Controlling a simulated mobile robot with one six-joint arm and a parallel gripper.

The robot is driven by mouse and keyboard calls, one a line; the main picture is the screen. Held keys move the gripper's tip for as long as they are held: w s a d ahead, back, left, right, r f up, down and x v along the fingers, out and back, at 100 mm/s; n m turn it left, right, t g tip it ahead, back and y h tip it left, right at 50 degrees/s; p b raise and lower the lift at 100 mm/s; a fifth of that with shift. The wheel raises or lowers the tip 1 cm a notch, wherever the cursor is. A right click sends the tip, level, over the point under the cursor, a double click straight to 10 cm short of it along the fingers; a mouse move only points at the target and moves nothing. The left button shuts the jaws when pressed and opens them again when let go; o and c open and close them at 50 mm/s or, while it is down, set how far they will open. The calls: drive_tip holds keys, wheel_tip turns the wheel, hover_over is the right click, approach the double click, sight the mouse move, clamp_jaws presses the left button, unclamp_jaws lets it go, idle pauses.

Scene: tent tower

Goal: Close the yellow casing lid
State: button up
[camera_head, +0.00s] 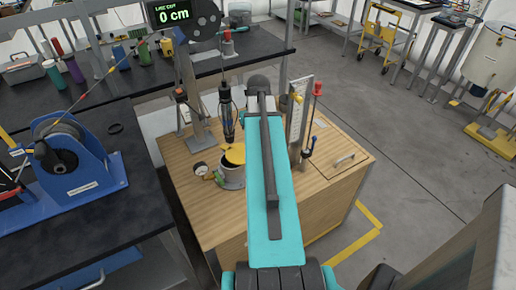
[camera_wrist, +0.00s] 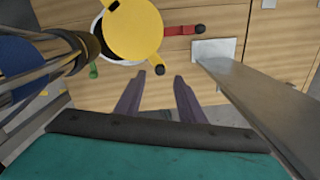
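The yellow casing lid (camera_wrist: 134,32) is a flat round disc with a dark knob (camera_wrist: 159,70) at its near edge. It lies over the white-rimmed casing (camera_wrist: 97,30) but is offset to the right, so a dark strip of the opening shows at the left. In the head view the lid (camera_head: 233,154) sits atop the grey cylindrical casing (camera_head: 231,177). My gripper (camera_wrist: 160,76) is open, its two dark fingers apart, with the tips close to the knob in the picture. I cannot tell whether they touch it. In the head view my arm hides the gripper.
A red handle (camera_wrist: 180,30) and a green handle (camera_wrist: 93,71) stick out beside the casing. A dark probe (camera_head: 227,115) hangs on a cable above the lid.

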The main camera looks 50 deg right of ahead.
wheel_tip(320, 180, up, 8)
drive_tip(key=shift+w+b, duration=0.15)
drive_tip(key=shift+b, duration=0.25)
drive_tip(key=shift+r, duration=0.1)
